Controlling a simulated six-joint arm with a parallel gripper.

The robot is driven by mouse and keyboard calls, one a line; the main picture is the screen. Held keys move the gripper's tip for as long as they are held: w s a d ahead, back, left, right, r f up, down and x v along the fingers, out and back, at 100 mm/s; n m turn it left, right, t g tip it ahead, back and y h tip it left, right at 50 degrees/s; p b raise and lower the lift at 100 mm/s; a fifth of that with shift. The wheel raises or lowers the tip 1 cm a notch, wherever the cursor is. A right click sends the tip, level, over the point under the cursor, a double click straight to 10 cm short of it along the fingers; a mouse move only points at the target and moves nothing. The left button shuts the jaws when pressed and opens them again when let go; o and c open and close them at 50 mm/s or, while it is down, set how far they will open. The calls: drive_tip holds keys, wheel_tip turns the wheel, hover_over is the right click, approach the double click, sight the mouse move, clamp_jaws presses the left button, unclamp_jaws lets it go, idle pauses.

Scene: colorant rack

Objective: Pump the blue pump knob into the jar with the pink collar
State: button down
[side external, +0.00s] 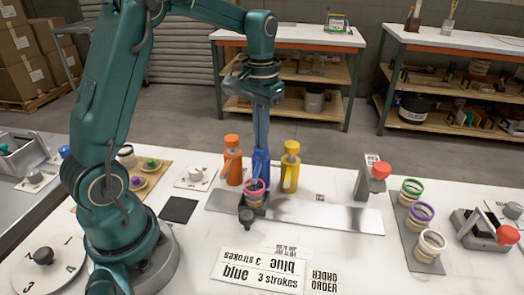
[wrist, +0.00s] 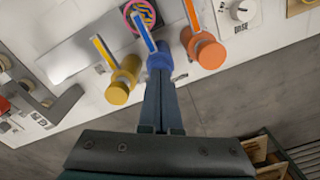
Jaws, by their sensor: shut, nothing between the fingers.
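The blue pump (side external: 261,163) stands between an orange pump (side external: 233,160) and a yellow pump (side external: 290,166). My gripper (side external: 261,147) is shut and empty, pointing down with its fingertips at the top of the blue pump knob. They look to be touching it, but how far the knob is pressed I cannot tell. In the wrist view the fingertips (wrist: 160,80) cover part of the blue knob (wrist: 159,60). The jar with the pink collar (side external: 255,187) sits in front of the blue pump, under its spout; the collar also shows in the wrist view (wrist: 129,18).
A black knob (side external: 246,216) is in front of the jar. An order card (side external: 262,272) reads blue, 3 strokes. Jars with green, purple and white collars (side external: 422,213) stand on a grey tray at right, near a red-knobbed block (side external: 378,177).

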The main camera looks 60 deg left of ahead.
drive_tip(key=shift+r, duration=1.4)
drive_tip(key=shift+f, duration=0.15)
drive_tip(key=shift+f, duration=1.25)
drive_tip(key=shift+r, duration=1.4)
drive_tip(key=shift+f, duration=0.15)
